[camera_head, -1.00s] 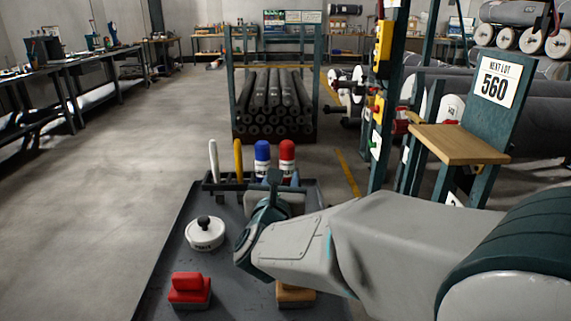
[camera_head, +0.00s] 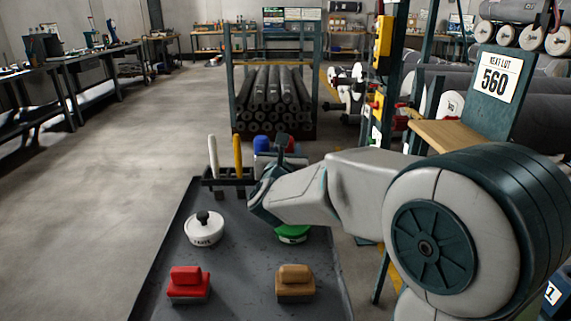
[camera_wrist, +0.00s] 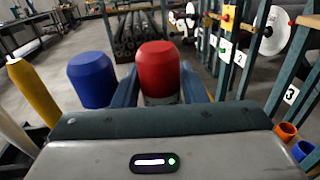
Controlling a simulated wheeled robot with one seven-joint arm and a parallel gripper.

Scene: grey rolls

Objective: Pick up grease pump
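No thing is plainly marked as a grease pump, so I cannot tell which it is. In the wrist view, a red-capped can (camera_wrist: 158,70) stands upright between the two fingers of my gripper (camera_wrist: 160,80). The fingers are apart, one on each side of it; I cannot see contact. A blue-capped can (camera_wrist: 92,80) stands left of the left finger. In the head view, my gripper (camera_head: 278,150) is at the back of the dark tray, in front of the cans. The blue cap (camera_head: 261,144) shows there partly; the red one is mostly hidden.
The dark tray (camera_head: 240,265) also holds a white round pot with a black knob (camera_head: 204,230), a red block (camera_head: 189,282), a tan block (camera_head: 295,281) and a green round thing (camera_head: 293,234). White (camera_head: 213,155) and yellow (camera_head: 238,155) sticks stand in the rack. A lot sign (camera_head: 495,75) is right.

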